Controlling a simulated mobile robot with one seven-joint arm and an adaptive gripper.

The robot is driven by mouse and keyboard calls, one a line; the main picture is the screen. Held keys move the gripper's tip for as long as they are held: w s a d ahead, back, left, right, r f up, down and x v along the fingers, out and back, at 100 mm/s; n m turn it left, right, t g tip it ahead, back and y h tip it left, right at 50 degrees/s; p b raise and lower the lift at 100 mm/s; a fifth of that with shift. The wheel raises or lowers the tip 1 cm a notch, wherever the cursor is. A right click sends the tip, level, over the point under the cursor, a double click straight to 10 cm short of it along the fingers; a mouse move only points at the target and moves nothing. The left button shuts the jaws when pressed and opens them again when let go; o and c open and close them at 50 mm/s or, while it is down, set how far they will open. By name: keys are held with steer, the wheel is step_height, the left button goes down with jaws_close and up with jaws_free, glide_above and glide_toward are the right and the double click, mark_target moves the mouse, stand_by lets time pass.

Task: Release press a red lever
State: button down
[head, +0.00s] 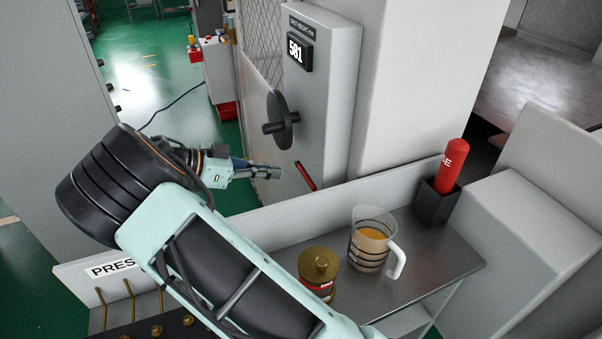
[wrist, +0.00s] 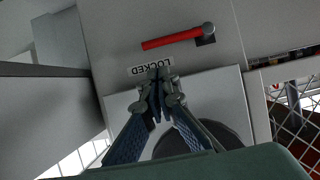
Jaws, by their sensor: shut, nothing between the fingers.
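The red lever (head: 305,175) sits low on the grey machine panel in the head view. In the wrist view the red lever (wrist: 172,40) lies nearly level, with its round dark pivot end at the right. A "LOCKED" label (wrist: 150,70) is just below it. My gripper (head: 279,172) is shut and empty, a little left of the lever in the head view. In the wrist view my gripper's fingertips (wrist: 160,73) are together below the lever, overlapping the label's right end. The fingers appear apart from the lever; the exact depth gap is unclear.
A dark handwheel (head: 283,122) juts from the panel above the lever, under a "581" display (head: 295,52). A metal shelf (head: 425,258) holds a jug (head: 368,245), a gold-lidded jar (head: 318,272) and a black holder (head: 434,206) with a red cylinder (head: 453,163). Wire mesh (wrist: 297,113) stands at right.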

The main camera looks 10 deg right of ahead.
mark_target(304, 175)
steer(key=p+x, duration=0.1)
steer(key=x, duration=0.9)
steer(key=shift+p, duration=0.35)
steer(key=shift+f+b, duration=0.2)
steer(key=shift+b, duration=0.2)
